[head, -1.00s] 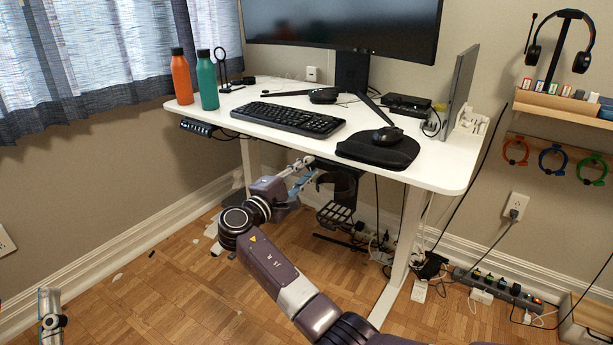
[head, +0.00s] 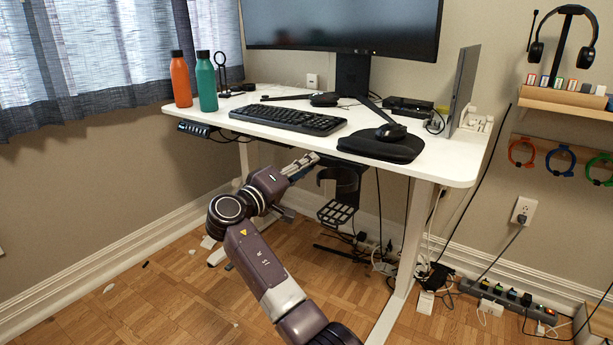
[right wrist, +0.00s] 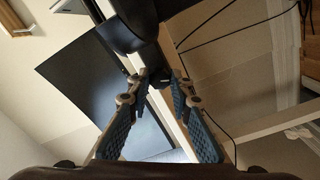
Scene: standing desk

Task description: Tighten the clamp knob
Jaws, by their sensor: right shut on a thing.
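My right gripper (head: 303,166) reaches up beneath the front edge of the desk (head: 262,128). In the right wrist view its two blue-padded fingers (right wrist: 160,84) close in on a small dark piece, the clamp knob (right wrist: 153,77), below a larger black clamp body (right wrist: 125,35). The gripper is shut on the knob, which its fingers partly hide. In the head view the knob is hidden; a black cup holder ring (head: 340,178) hangs under the desk just right of the fingertips. My left gripper is not in view.
A black mesh tray (head: 336,213) and loose cables hang right of the gripper. A white desk leg (head: 408,250) stands further right. A keyboard (head: 287,119), mouse mat (head: 383,146) and two bottles (head: 180,80) are on the desk.

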